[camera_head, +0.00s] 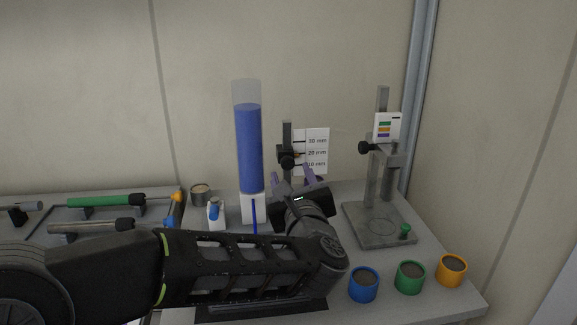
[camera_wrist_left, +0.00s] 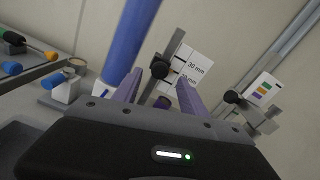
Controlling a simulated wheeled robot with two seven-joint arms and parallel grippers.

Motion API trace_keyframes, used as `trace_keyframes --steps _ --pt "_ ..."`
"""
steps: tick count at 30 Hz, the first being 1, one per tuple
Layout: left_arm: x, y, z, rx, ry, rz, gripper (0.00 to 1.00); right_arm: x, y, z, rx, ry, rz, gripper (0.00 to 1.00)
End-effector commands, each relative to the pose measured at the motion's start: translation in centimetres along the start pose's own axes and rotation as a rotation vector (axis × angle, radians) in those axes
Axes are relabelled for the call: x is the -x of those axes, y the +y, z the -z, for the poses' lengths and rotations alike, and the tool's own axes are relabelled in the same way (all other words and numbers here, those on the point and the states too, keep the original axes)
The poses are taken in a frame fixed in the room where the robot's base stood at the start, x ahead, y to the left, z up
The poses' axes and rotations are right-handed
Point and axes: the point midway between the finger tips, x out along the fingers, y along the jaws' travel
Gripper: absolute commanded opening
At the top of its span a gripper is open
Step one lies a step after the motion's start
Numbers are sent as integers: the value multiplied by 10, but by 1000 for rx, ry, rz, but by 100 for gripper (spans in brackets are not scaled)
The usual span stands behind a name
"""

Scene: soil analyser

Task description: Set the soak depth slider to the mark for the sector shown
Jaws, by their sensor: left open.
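The soak depth slider has a black knob (camera_head: 287,159) on an upright grey post (camera_head: 287,133). It stands beside a white scale card (camera_head: 315,147) marked 30 mm, 20 mm and 10 mm. The knob is around the 20 mm level; its exact reading is unclear. My left gripper (camera_head: 292,177) is open, its purple fingers pointing towards the post just below the knob. In the left wrist view the knob (camera_wrist_left: 159,70) shows between and beyond the open fingertips (camera_wrist_left: 160,84), with no clear contact. A colour card (camera_head: 387,126) with green, orange and purple bars hangs on the right stand. My right gripper is out of view.
A tall blue-filled cylinder (camera_head: 249,150) stands left of the post. The right stand (camera_head: 372,231) has its own black knob and a green peg on its base. Blue (camera_head: 363,285), green (camera_head: 410,278) and orange (camera_head: 452,270) cups line the front right. A tray with handled tools is left.

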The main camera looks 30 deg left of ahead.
Motion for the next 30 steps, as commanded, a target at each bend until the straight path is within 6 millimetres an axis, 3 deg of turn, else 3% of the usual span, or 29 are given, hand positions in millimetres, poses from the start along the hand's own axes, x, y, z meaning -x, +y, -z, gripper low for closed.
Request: trace_keyframes --steps 9,20,30 --pt "-44 0 0 0 1 -1 50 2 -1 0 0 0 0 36" --pt "-50 0 0 -1 0 0 49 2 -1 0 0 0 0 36" --pt "-50 0 0 -1 0 0 21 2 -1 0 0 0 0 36"
